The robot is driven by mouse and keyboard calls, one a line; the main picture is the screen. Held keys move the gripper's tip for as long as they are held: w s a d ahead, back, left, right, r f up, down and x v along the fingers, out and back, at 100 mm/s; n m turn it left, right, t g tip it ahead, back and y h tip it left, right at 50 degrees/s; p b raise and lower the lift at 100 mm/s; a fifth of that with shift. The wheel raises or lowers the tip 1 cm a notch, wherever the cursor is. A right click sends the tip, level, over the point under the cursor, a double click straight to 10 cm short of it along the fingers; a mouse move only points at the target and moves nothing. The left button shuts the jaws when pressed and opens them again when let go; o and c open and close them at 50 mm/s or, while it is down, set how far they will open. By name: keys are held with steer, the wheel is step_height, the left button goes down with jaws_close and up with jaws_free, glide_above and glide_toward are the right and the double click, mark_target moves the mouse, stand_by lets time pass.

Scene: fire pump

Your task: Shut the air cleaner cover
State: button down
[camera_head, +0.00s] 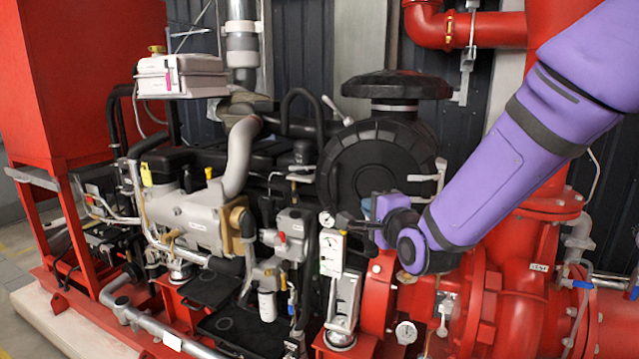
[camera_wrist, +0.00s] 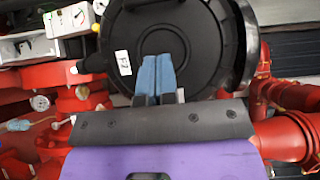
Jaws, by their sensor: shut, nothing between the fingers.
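The air cleaner cover (camera_head: 372,160) is a round black ribbed disc on the engine, facing me in the head view. In the wrist view the black cover (camera_wrist: 207,45) fills the upper middle, with a white label on its face. My gripper (camera_head: 372,212) is at the cover's lower right in the head view, on the end of the purple arm. In the wrist view the blue fingertips (camera_wrist: 157,75) are together and empty, in front of the cover's face. I cannot tell whether they touch it. Whether the cover sits flush is unclear.
A black round cap (camera_head: 397,85) sits above the cover. A gauge panel (camera_head: 331,250) stands just left of my gripper. Red pipes and pump housing (camera_head: 530,240) crowd the right and below. A white box (camera_head: 181,76) is at upper left.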

steer(key=y, duration=0.1)
glide_toward(337, 181)
steer(key=shift+n, duration=0.3)
steer(key=x, duration=0.7)
steer(key=shift+w+a, duration=0.15)
steer(key=shift+w, duration=0.1)
steer(key=shift+w, duration=0.1)
steer(key=w, duration=0.2)
steer(key=w+m+h, duration=0.1)
steer(key=w+h, duration=0.1)
steer(key=w, duration=0.1)
steer(key=shift+w+a+t, duration=0.3)
steer(key=shift+a+t, duration=0.1)
steer(key=shift+w+r, duration=0.1)
steer(key=shift+r, duration=0.1)
